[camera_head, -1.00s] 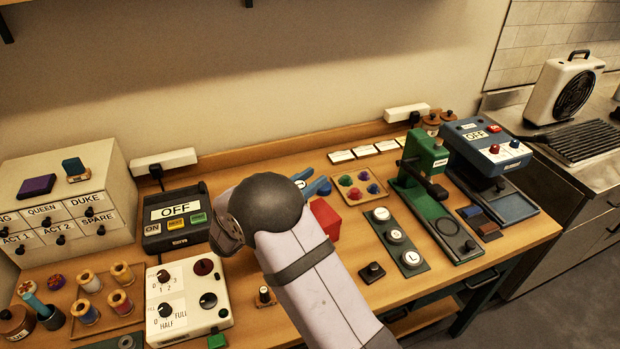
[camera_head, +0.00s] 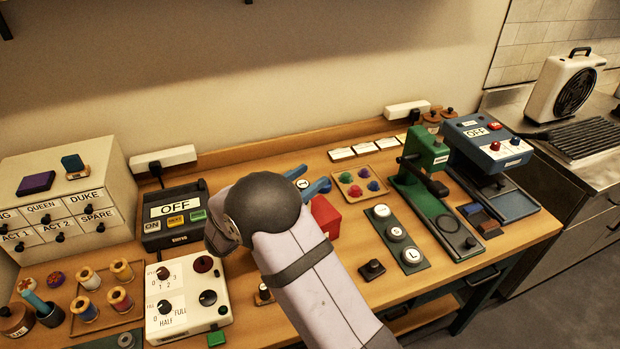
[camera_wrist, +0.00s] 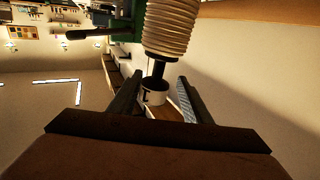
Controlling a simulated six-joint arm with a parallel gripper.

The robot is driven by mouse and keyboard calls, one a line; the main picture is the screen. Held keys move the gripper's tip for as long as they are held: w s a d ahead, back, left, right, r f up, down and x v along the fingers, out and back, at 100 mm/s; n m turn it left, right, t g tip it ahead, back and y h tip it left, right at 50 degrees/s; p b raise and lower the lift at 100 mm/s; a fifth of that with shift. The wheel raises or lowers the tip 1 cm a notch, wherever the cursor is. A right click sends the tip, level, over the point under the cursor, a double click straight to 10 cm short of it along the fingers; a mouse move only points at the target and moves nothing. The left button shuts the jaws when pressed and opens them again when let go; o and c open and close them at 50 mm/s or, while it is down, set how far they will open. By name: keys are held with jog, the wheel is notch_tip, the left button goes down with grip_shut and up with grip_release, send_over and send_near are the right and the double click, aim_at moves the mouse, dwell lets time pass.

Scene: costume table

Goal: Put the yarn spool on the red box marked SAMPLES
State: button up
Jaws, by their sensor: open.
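A red box (camera_head: 326,214) stands mid-table in the head view, partly hidden behind my arm; no SAMPLES marking is readable on it. A cream, ribbed, wound cylinder, which may be the yarn spool (camera_wrist: 171,25), shows beyond my fingertips in the wrist view, with a dark stem at its lower end. I cannot tell its distance or match it to anything in the head view. My gripper (camera_wrist: 160,76) is open, with its fingers apart and nothing visibly held between them.
Several small thread spools (camera_head: 122,270) stand on a tray at the left. A control box (camera_head: 187,299), an OFF unit (camera_head: 176,216) and a white drawer cabinet (camera_head: 64,196) are nearby. A green press (camera_head: 425,152) and a strip of round buttons (camera_head: 396,236) stand right of the red box.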

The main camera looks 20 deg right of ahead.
jog(key=b+v, duration=0.4)
jog(key=v, duration=0.7)
jog(key=w+a+n+t+y+p, duration=0.2)
jog(key=w+a+n+t+y, duration=0.45)
jog(key=w+y, duration=0.65)
jog(key=s+d+f+n+g+y, duration=0.1)
jog(key=s+f+g, duration=0.4)
jog(key=s, duration=0.7)
jog(key=s+d+f+n+g+y+b, duration=0.1)
jog(key=s+d+f+n+g, duration=0.2)
jog(key=s, duration=0.9)
jog(key=s+d+f+n+g+y+b, duration=0.1)
jog(key=s+d+f+g, duration=0.4)
jog(key=s, duration=0.7)
notch_tip(320, 180, down, 2)
jog(key=shift+s+f+n+g, duration=0.2)
jog(key=shift+n+g, duration=0.35)
jog(key=shift+g, duration=0.3)
